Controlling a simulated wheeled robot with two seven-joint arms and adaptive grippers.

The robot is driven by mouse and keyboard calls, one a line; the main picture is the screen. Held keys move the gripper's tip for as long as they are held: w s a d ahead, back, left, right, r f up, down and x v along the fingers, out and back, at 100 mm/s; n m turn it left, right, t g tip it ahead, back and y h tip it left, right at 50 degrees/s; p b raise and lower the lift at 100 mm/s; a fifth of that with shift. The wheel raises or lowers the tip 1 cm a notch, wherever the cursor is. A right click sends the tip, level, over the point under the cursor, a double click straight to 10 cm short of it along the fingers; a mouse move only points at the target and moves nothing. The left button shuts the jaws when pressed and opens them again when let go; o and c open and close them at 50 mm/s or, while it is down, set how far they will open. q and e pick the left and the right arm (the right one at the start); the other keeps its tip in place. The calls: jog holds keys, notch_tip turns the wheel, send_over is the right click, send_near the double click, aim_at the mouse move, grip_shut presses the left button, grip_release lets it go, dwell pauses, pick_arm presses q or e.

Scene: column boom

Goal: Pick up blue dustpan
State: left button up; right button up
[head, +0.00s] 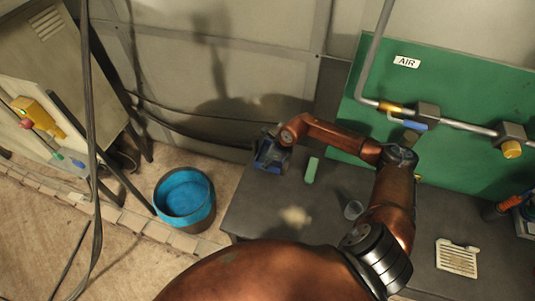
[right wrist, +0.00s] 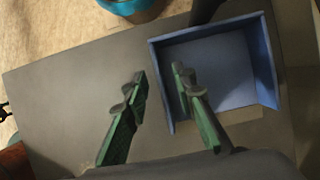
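The blue dustpan (head: 268,158) sits at the far left part of the dark bench in the head view, partly hidden by my right gripper (head: 275,146). In the right wrist view the dustpan (right wrist: 225,68) is a shallow blue tray with raised walls, right of centre. My right gripper (right wrist: 160,72) is open, with green fingers. One finger is over the tray's inside and the other is outside its left wall, so the wall lies between them in the picture. Whether either finger touches it, I cannot tell. My left gripper is not in view.
A blue-rimmed bucket (head: 185,196) stands on the floor left of the dark bench (head: 250,205). A green block (head: 311,170), a pale crumpled piece (head: 295,216), a small cup (head: 353,210) and a pale slotted dish (head: 457,258) are on the bench. A green panel (head: 460,100) with pipes rises behind.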

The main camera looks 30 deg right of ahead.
jog(key=shift+x, duration=1.55)
jog(key=shift+c, duration=0.2)
grip_shut()
jog(key=shift+r, duration=0.1)
